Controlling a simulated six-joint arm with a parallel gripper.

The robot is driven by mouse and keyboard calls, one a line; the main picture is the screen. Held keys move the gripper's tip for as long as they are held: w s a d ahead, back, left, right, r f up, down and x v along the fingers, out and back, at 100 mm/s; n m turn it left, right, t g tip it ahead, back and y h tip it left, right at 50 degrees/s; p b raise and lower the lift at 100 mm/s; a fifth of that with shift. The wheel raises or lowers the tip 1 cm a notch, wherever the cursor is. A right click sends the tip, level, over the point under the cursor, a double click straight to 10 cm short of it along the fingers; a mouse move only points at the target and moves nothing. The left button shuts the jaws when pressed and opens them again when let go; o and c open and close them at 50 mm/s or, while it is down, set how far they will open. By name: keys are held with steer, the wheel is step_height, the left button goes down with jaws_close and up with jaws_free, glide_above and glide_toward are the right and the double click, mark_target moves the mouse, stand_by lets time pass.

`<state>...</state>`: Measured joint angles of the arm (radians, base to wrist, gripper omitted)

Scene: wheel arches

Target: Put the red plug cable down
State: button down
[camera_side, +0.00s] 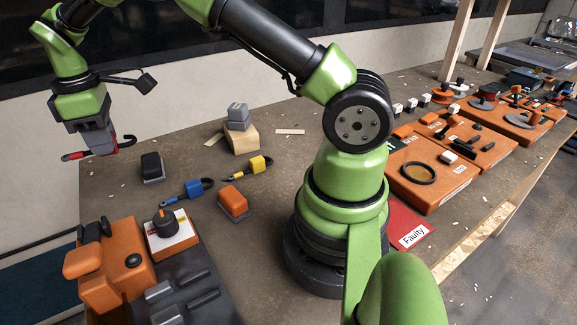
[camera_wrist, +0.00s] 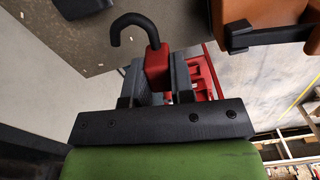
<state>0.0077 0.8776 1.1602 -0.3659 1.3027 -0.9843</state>
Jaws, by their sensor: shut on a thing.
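The red plug cable has a red plug body and a curved black cable end. My gripper (camera_side: 100,146) is shut on it and holds it in the air at the left, near the table's far left corner. In the side view the cable's red tip (camera_side: 73,156) sticks out left of the jaws. In the wrist view the red plug (camera_wrist: 157,63) sits between the jaws (camera_wrist: 156,78), with its black hooked end (camera_wrist: 128,25) pointing away from my gripper. The jaws hide the plug's middle.
A blue plug cable (camera_side: 195,189), a yellow plug cable (camera_side: 260,164), a black block (camera_side: 152,166) and an orange block (camera_side: 233,202) lie on the table. A grey block (camera_side: 238,113) rests on a wooden block (camera_side: 242,138). A red "Faulty" mat (camera_side: 402,222) lies right of my base.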

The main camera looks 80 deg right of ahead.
steer(key=s+d+m, duration=0.4)
steer(key=d+m, duration=0.4)
steer(key=d, duration=0.1)
steer(key=m, duration=2.6)
glide_above(293, 170)
step_height(293, 170, down, 4)
step_height(293, 170, down, 11)
steer(key=shift+f, duration=0.1)
steer(key=shift+a, duration=0.1)
steer(key=c, duration=1)
jaws_free()
